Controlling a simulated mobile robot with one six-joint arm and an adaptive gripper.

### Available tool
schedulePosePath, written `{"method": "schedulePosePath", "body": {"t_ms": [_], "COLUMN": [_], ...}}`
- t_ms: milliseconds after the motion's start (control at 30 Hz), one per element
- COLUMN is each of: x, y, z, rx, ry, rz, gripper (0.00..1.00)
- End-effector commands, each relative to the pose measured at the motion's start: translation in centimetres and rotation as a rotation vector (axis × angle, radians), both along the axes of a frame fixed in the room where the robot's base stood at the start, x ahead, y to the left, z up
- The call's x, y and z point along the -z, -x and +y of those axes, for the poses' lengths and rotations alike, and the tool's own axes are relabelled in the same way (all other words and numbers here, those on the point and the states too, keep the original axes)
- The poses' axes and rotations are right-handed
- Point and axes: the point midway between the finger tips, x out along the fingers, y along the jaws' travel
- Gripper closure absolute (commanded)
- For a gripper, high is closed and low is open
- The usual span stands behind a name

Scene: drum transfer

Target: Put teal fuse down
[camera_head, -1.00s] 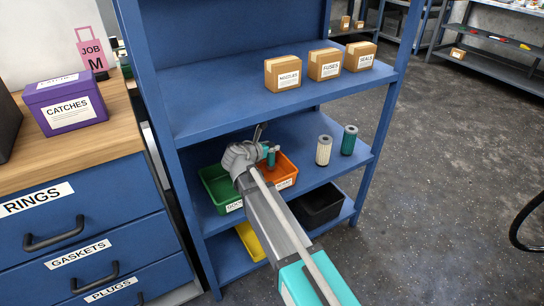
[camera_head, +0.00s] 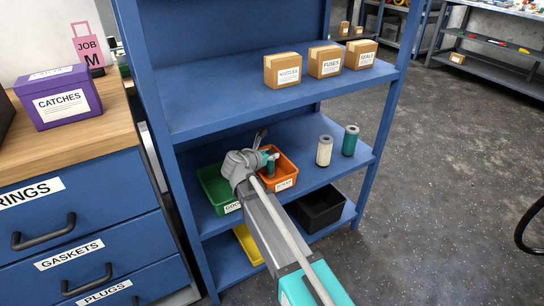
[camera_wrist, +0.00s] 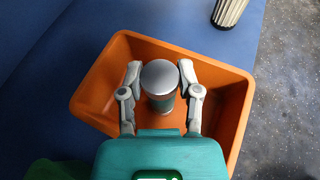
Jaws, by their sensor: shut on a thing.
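The teal fuse (camera_wrist: 160,88) has a silver cap and stands upright between my fingers. My gripper (camera_wrist: 160,76) is shut on it, with one grey finger on each side. Both are over the orange bin (camera_wrist: 236,110), and the fuse's lower end appears to be inside its walls; whether it touches the floor is hidden. In the head view the fuse (camera_head: 270,167) shows as a small teal piece beside my gripper (camera_head: 265,160), in front of the orange bin's (camera_head: 292,168) back wall. My wrist hides part of the bin.
A green bin (camera_head: 207,178) stands left of the orange one on the same blue shelf. A cream filter (camera_head: 324,151) and a teal filter (camera_head: 350,141) stand to its right. The upper shelf (camera_head: 215,108) is overhead. A black bin (camera_head: 322,208) and a yellow bin (camera_head: 249,244) are below.

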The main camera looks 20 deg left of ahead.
Motion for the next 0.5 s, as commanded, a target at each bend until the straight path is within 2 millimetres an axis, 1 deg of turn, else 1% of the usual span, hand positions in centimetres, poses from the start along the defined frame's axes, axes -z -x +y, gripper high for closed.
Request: {"method": "schedulePosePath", "body": {"t_ms": [233, 267, 300, 433, 500], "x": [0.38, 0.37, 0.28, 0.28, 0.27], "y": [0.02, 0.03, 0.02, 0.03, 0.04], "z": [0.03, 0.03, 0.03, 0.04, 0.04], "rx": [0.0, 0.0, 0.0, -0.001, -0.001], "ry": [0.0, 0.0, 0.0, 0.0, 0.0], "rz": [0.0, 0.0, 0.0, 0.0, 0.0], "gripper": [1.0, 0.54, 0.47, 0.22, 0.21]}}
